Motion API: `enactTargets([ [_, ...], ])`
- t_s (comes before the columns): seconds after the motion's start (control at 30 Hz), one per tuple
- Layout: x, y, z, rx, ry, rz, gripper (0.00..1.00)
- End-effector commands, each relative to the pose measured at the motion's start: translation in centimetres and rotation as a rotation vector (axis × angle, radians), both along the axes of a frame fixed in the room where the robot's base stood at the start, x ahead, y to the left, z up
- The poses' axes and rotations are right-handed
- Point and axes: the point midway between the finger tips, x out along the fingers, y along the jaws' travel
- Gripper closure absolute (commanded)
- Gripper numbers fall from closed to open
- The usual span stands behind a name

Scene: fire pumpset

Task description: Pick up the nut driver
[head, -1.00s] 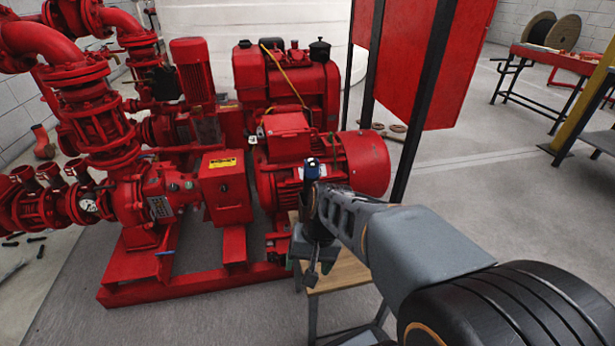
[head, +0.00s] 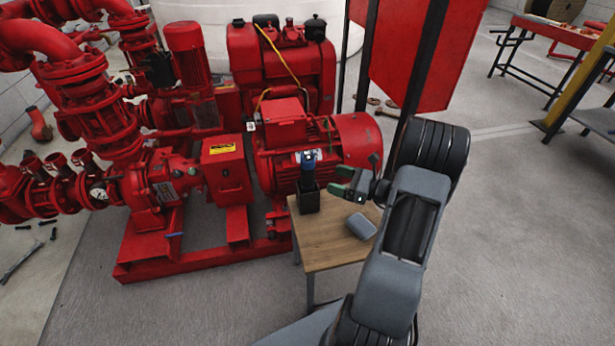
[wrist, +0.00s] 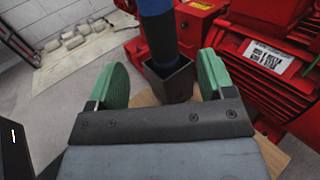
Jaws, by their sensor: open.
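A tool with a blue handle and dark lower part, which looks like the nut driver (head: 308,161), stands upright in a black square holder (head: 309,202) on a small wooden table (head: 327,252). My gripper (head: 335,180) has green finger pads, is open and empty, and points left at the tool from its right side, a short gap away. In the wrist view, the nut driver (wrist: 157,30) and holder (wrist: 171,84) lie ahead, between the lines of the two fingers. The tool's lower end is hidden inside the holder.
The red pumpset (head: 290,135) stands close behind the holder. A red panel on dark posts (head: 415,50) rises behind my arm.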

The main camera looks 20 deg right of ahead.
Motion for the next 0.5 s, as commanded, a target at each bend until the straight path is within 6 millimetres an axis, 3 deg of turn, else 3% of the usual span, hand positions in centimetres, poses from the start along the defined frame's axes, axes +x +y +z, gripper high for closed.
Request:
enactTargets([
  [0.2, 2.5, 2.5, -0.1, -0.003, 0.0, 0.005, 0.25],
  [0.5, 3.9, 3.7, 0.0, -0.004, 0.0, 0.004, 0.25],
])
